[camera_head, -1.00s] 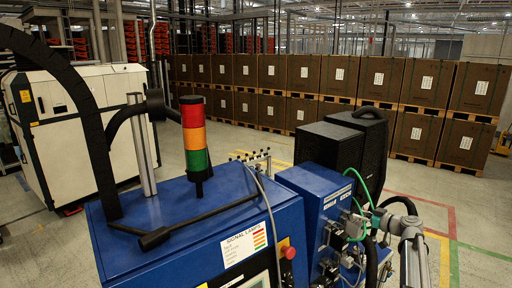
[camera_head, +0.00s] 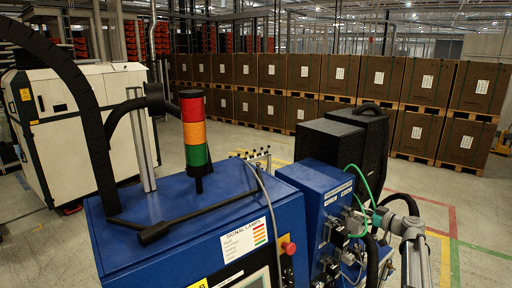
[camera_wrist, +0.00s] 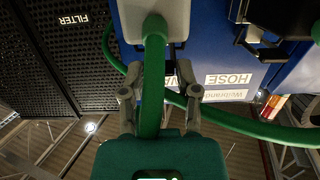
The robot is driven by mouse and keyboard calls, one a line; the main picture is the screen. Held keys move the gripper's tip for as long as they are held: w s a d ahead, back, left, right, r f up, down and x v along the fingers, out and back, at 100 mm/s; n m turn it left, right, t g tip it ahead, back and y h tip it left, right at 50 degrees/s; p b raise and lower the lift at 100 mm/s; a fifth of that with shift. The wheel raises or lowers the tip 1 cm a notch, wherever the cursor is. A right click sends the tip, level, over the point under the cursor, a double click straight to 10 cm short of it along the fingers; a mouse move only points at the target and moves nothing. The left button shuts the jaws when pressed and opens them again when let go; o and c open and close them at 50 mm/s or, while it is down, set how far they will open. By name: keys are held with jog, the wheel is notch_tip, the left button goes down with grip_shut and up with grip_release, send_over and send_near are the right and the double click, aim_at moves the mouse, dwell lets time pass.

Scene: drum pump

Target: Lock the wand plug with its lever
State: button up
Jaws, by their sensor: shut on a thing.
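My gripper (camera_wrist: 160,68) shows in the wrist view with its two grey fingers on either side of a straight green piece (camera_wrist: 152,95). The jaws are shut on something. This green piece runs from a pale grey block (camera_wrist: 178,22) toward my teal palm (camera_wrist: 160,158). I cannot tell whether it is hose or lever. A dark part shows behind it between the fingers, and the contact itself is unclear. In the head view the wrist end of my arm (camera_head: 410,225) is at the right, beside the blue unit (camera_head: 325,200). The wand plug and its lever cannot be made out there.
A second green hose (camera_wrist: 245,122) curves behind the fingers past a HOSE label (camera_wrist: 228,79). A perforated black FILTER panel (camera_wrist: 85,60) is at left, and a black bracket (camera_wrist: 262,40) at upper right. The signal tower (camera_head: 195,135) stands on the blue cabinet (camera_head: 110,235). Open floor lies at right.

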jog(key=shift+s+f+t+y+b, duration=0.1)
jog(key=shift+f+t+y+b, duration=0.7)
jog(key=shift+b, duration=1.7)
dwell(0.4)
jog(key=shift+r, duration=0.25)
jog(key=o, duration=0.9)
jog(key=shift+d, duration=0.1)
jog(key=r+p+v, duration=0.2)
jog(key=v, duration=0.7)
jog(key=shift+s+d+r, duration=0.2)
jog(key=shift+s, duration=0.25)
dwell(0.4)
jog(key=shift+s, duration=0.1)
dwell(0.3)
